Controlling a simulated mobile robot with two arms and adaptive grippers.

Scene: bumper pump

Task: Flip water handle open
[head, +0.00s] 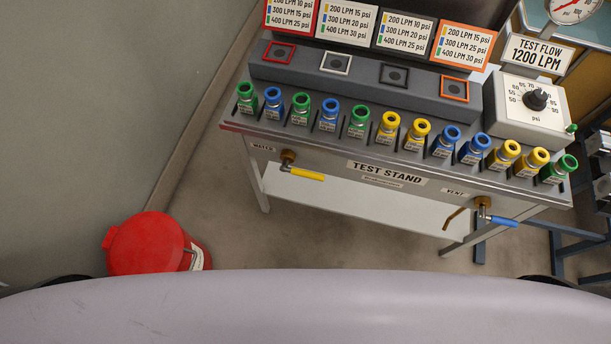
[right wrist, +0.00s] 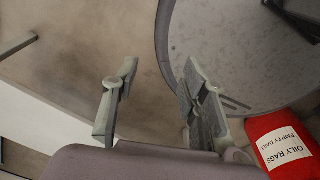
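The water handle (head: 306,174) is a yellow lever on a brass valve (head: 288,158), on the left front of the test stand (head: 340,158). It points right and slightly down, roughly along the front panel. The label above and left of it is small and reads like "WATER". My right gripper (right wrist: 160,68) shows in the right wrist view, its two fingers wide apart with nothing between them. The handle does not show in that view. Neither gripper shows in the head view, and my left gripper is in neither view.
A blue vent lever (head: 500,220) sits at the stand's right front. Floor before the stand is clear.

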